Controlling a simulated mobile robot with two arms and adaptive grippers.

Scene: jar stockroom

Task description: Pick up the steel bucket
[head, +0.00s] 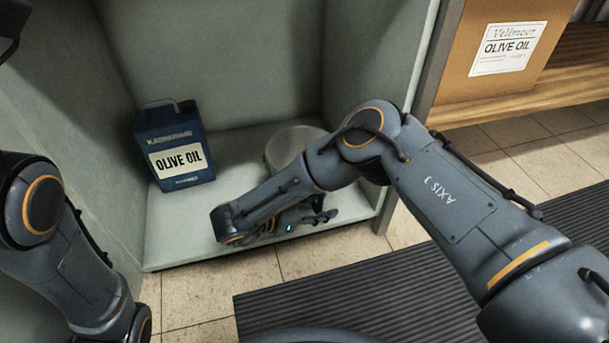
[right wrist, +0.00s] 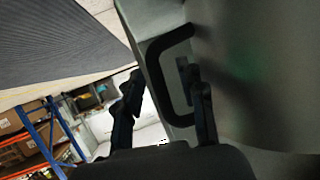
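The steel bucket (head: 293,143) looks like a grey, round-topped vessel standing on the floor of a grey cubby, partly hidden behind my right arm in the head view. In the right wrist view a large grey surface (right wrist: 250,75), apparently the bucket's side, fills the right half, with a black loop handle (right wrist: 153,62) on it. My right gripper (head: 318,212) is low at the cubby's front, before the bucket. In the right wrist view its fingers (right wrist: 163,100) are apart, one on each side of the handle's near bar, with no visible grip. My left gripper is out of view.
A blue olive oil can (head: 180,146) stands left of the bucket in the cubby (head: 222,35), whose side walls enclose both. A cardboard olive oil box (head: 545,60) sits on a wooden shelf (head: 480,110) at right. A ribbed black mat (head: 370,300) lies in front on the tiles.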

